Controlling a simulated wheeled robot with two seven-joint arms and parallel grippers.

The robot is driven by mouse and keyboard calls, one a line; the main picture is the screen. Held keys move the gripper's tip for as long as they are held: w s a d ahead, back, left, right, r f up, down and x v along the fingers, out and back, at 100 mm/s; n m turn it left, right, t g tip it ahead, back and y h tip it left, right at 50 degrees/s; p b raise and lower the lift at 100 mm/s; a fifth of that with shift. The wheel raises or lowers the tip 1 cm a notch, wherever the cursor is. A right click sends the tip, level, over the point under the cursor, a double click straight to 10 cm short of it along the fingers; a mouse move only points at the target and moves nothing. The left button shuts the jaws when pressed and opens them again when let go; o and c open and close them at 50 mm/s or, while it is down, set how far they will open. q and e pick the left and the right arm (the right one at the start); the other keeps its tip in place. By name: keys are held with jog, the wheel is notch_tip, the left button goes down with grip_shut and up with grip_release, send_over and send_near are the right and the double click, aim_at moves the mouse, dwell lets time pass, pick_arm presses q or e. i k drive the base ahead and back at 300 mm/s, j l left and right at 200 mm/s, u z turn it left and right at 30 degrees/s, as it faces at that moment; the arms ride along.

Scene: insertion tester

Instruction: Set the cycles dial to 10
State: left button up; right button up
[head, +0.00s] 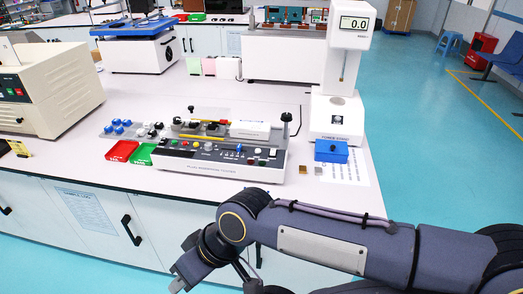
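The insertion tester (222,168), a grey and white bench unit with a dark front panel, sits on the near part of the white bench. Its panel carries several small knobs, buttons and coloured lamps. The cycles dial is too small to single out, and its setting cannot be read. My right arm comes in from the right, below and in front of the bench. Its far end (180,283) reaches the bottom edge, clear of the tester, and the finger opening cannot be made out. My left gripper is not in view.
Red (122,151) and green (140,154) trays lie left of the tester. A white test stand (339,100) reading 0.0 and a blue box (331,151) stand to its right. A beige machine (50,90) fills the left. The bench's front edge lies between my arm and the tester.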

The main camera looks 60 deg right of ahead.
aim_at(208, 146)
jog(key=z, duration=1.7)
